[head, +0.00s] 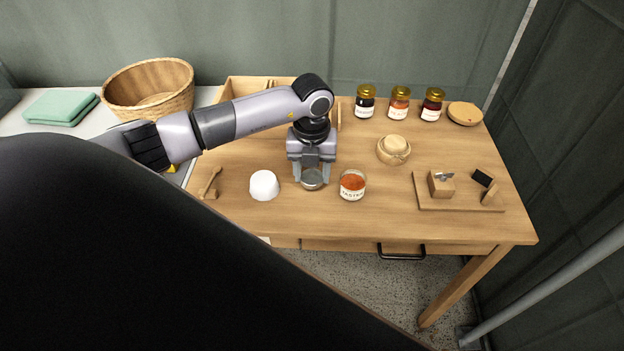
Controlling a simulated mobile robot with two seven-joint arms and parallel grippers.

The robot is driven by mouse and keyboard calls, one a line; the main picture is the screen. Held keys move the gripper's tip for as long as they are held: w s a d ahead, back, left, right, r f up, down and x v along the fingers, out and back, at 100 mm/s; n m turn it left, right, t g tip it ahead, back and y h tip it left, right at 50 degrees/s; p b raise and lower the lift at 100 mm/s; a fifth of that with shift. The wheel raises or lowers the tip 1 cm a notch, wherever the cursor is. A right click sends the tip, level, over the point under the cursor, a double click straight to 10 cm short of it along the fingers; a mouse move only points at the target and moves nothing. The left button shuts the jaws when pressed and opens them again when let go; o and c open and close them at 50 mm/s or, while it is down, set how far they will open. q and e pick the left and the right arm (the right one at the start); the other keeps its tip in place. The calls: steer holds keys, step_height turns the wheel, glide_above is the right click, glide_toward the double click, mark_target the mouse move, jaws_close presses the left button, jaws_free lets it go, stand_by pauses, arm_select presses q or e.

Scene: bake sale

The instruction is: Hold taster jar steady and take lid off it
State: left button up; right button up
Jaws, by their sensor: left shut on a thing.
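The taster jar (352,192) is a small glass jar with red-orange contents and a label. It stands upright and uncovered on the wooden table, and no gripper touches it. My left gripper (312,178) points down just left of the jar, shut on a round grey metal lid (312,183). The lid is apart from the jar; whether it touches the table I cannot tell. My right gripper is not in view.
A white rounded object (264,185) stands close left of my left gripper. A round wooden lidded pot (394,149) is behind the jar to the right. A wooden board (450,205) with small blocks lies at right. Gold-lidded jars (399,103) stand at the back.

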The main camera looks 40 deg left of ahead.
mark_target(312, 176)
arm_select(q)
steer(key=shift+f, duration=1.65)
steer(key=shift+f, duration=0.1)
steer(key=shift+f, duration=0.15)
steer(key=o, duration=1.2)
steer(key=shift+c, duration=0.2)
steer(key=shift+r, duration=0.25)
